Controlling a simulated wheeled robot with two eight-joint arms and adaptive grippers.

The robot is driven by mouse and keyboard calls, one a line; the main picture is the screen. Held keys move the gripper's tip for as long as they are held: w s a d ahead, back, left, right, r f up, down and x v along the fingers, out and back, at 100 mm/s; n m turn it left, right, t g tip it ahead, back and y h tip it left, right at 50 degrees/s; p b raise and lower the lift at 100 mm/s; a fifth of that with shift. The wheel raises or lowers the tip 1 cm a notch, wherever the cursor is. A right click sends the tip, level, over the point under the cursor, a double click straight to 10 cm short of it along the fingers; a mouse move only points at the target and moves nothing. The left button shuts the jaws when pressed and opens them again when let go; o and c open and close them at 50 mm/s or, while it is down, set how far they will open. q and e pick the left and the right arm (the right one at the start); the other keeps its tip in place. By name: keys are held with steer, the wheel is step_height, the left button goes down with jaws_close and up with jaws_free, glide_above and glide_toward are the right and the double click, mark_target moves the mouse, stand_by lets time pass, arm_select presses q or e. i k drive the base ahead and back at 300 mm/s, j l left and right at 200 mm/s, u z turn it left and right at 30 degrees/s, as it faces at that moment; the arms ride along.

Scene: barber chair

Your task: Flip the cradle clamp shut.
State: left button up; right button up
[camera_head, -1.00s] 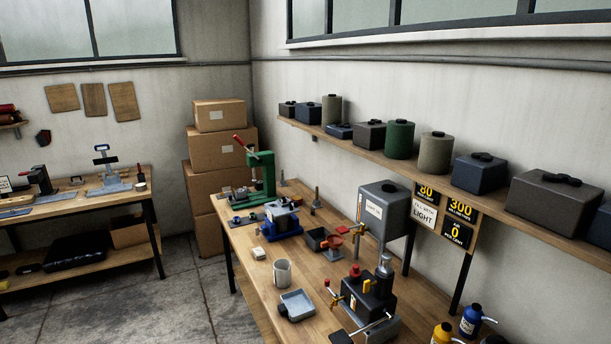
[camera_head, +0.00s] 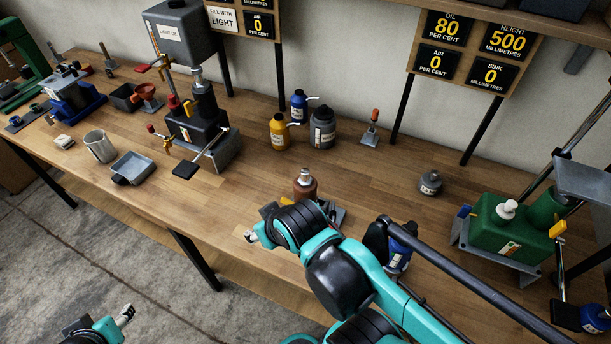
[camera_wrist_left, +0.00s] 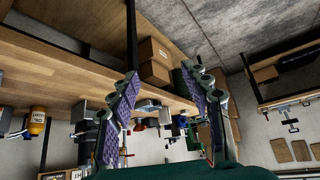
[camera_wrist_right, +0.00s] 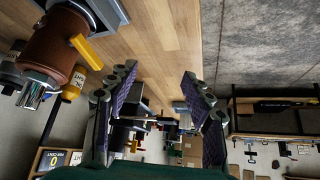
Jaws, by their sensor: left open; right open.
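A copper-brown cylinder with a pale top (camera_head: 305,183) stands on the bench, partly hidden by my right arm. Grey metal (camera_head: 338,213) shows beside its foot, perhaps the cradle. In the right wrist view the brown cylinder (camera_wrist_right: 52,48) has a yellow lever (camera_wrist_right: 86,51) and sits against a grey base (camera_wrist_right: 75,8). I cannot tell which part is the clamp. My right gripper (camera_head: 250,237) is open and empty, left of the cylinder near the bench's front edge; its fingers (camera_wrist_right: 160,100) show apart. My left gripper (camera_head: 127,314) is open and empty over the floor; its fingers (camera_wrist_left: 165,95) are spread.
A green jack (camera_head: 510,235) stands at the right and a black pump unit (camera_head: 192,130) at the left. Blue, yellow and grey bottles (camera_head: 322,128) stand at the back.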

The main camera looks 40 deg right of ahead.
mark_target(333, 214)
steer(key=z, duration=0.45)
steer(key=k+j+z, duration=0.1)
steer(key=z, duration=0.85)
steer(key=l+z, duration=0.2)
steer(key=k+j, duration=0.1)
steer(key=i, duration=0.1)
